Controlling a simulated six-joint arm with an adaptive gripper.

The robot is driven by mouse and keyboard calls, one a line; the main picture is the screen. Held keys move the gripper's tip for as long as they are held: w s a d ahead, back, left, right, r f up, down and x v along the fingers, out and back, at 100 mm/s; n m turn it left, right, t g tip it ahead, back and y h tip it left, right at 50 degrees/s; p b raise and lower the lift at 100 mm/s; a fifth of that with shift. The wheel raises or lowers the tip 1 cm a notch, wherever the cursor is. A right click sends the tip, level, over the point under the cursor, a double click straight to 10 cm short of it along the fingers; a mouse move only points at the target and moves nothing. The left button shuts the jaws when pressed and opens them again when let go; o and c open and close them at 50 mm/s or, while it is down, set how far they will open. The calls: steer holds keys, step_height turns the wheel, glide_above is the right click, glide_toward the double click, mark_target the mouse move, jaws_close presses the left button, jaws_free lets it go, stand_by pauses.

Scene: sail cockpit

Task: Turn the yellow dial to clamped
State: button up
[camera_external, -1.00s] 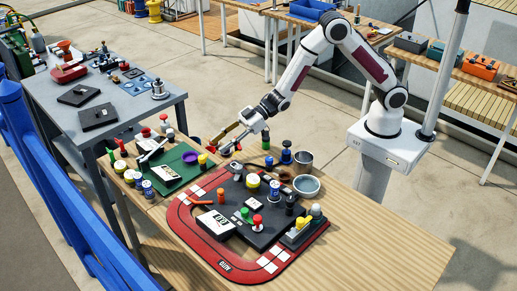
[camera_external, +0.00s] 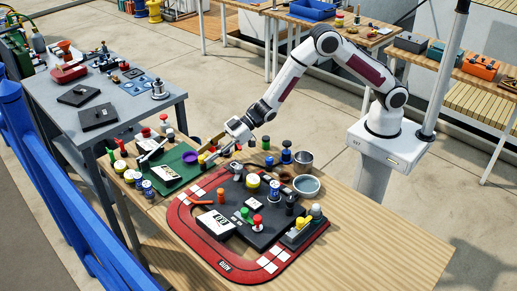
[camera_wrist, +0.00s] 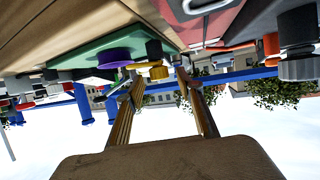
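The yellow dial (camera_external: 202,158) stands at the right end of the green board (camera_external: 187,176), beside a purple disc (camera_external: 190,157). In the wrist view, which is upside down, the yellow dial (camera_wrist: 158,72) shows with a black part against it, between the tips of my gripper (camera_wrist: 160,76). The two fingers are apart, with a gap on each side of the dial, and hold nothing. In the outside view my gripper (camera_external: 213,159) is low, right beside the dial. Any label or position mark on the dial is too small to read.
The purple disc also shows close by in the wrist view (camera_wrist: 114,58). A red-bordered mat (camera_external: 183,225) with a dark panel of several knobs lies in front. A metal pot (camera_external: 303,160) and a bowl (camera_external: 306,186) stand to the right. The table's front right is clear.

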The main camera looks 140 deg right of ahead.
steer(key=shift+w+d+f, duration=0.15)
steer(key=shift+w+f, duration=0.1)
steer(key=shift+w, duration=0.3)
jaws_close()
steer(key=shift+d+n+y, duration=0.25)
steer(key=shift+n+y, duration=1.3)
steer(key=shift+y, duration=0.2)
steer(key=shift+d+n+y, duration=0.2)
steer(key=shift+n+y, duration=1.35)
steer(key=shift+y, duration=0.2)
steer(key=shift+w+d+r+n+g+y, duration=0.1)
steer(key=shift+n+g+y, duration=0.55)
steer(key=shift+n+y, duration=0.6)
steer(key=shift+w+d+r+n+g+y, duration=0.1)
steer(key=shift+n+g+y, duration=0.55)
steer(key=shift+n+y, duration=0.6)
